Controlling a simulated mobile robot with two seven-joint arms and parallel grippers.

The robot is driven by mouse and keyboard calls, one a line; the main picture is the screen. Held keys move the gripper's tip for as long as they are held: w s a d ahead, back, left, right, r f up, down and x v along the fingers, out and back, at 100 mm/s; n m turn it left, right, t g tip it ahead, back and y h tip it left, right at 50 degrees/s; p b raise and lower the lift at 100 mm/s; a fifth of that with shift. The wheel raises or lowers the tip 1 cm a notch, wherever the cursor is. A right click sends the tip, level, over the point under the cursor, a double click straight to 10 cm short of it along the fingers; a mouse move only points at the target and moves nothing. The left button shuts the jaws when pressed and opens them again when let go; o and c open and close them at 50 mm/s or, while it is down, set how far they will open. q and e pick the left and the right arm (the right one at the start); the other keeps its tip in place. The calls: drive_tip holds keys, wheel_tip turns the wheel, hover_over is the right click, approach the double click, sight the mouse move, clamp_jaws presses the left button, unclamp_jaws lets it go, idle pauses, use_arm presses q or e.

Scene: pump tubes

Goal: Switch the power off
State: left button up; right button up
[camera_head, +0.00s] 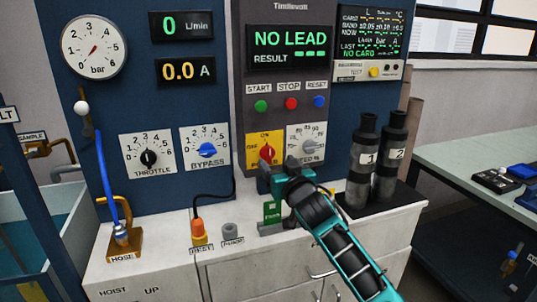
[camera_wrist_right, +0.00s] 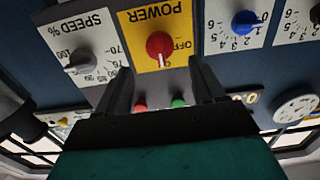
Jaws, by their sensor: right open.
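The power switch is a red knob (camera_head: 267,152) on a yellow plate at the lower middle of the blue-grey panel. In the right wrist view the picture is upside down, and the red knob (camera_wrist_right: 159,46) shows with the words POWER and OFF on its plate. A white mark on the knob points to the bottom of that view. My right gripper (camera_head: 268,170) is just below and in front of the plate. In the wrist view its two fingers (camera_wrist_right: 160,76) stand apart with the knob beyond the gap between them, and nothing is held. My left gripper is not in view.
The speed dial (camera_head: 306,146) is right of the power plate and the bypass dial (camera_head: 207,149) left of it. Start, stop and reset buttons (camera_head: 291,103) sit above. Dark cylinders (camera_head: 361,160) marked 1 and 2 stand on the counter at right. A green card (camera_head: 271,212) stands below.

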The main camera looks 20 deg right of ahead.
sight(270, 155)
drive_tip(key=shift+w+a+b, duration=0.15)
drive_tip(key=shift+w+b, duration=0.25)
drive_tip(key=shift+w, duration=3.3)
drive_tip(key=c, duration=1)
